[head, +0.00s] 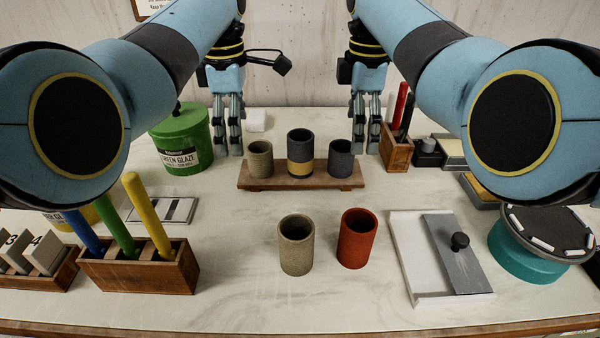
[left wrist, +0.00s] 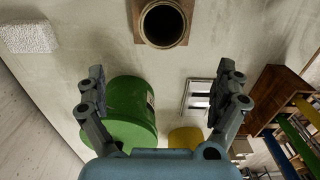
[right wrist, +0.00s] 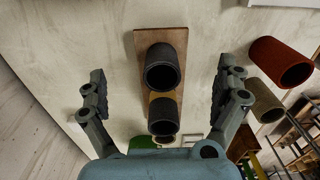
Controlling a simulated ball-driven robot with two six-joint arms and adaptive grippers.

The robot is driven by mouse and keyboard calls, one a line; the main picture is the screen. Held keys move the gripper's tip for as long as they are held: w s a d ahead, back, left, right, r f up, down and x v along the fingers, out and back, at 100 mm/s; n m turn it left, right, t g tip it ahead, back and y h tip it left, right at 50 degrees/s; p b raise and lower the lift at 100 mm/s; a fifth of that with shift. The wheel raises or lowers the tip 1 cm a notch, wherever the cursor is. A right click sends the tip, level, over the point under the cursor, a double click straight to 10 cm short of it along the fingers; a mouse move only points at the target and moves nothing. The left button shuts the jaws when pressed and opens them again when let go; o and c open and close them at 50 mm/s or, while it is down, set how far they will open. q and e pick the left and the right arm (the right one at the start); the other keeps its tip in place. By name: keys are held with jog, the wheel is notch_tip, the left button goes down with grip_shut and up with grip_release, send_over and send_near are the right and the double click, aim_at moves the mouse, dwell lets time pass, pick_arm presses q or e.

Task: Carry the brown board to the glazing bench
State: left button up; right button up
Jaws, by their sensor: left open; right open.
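The brown board (head: 272,184) lies on the pale worktop and bears a row of three cups: a grey-brown cup (head: 260,159), a dark cup with a tan band (head: 300,150) and a dark grey cup (head: 340,160). My left gripper (head: 229,138) is open and empty, behind and left of the board. In the left wrist view the board's end (left wrist: 138,22) shows beyond the fingertips. My right gripper (head: 366,138) is open and empty, behind and right of the board. The right wrist view shows the board (right wrist: 146,40) between and beyond its fingers. I cannot identify the glazing bench.
A green glaze tin (head: 181,140) stands left of the board. A wooden holder (head: 396,150) stands close at right. A grey-brown cup (head: 296,247) and a red cup (head: 357,240) stand in front. Open worktop lies between them and the board.

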aim_at(243, 171)
pick_arm(q)
notch_tip(243, 171, down, 10)
jog(key=shift+r, duration=0.15)
pick_arm(e)
notch_tip(243, 171, down, 10)
jog(key=shift+d+r, duration=0.1)
jog(key=shift+r, duration=0.1)
pick_arm(q)
jog(key=shift+s, duration=0.1)
jog(key=c, duration=1.3)
pick_arm(e)
jog(key=c, duration=1.3)
pick_arm(q)
jog(key=shift+r, duration=0.1)
jog(key=shift+c, duration=0.2)
pick_arm(e)
jog(key=shift+c, duration=0.2)
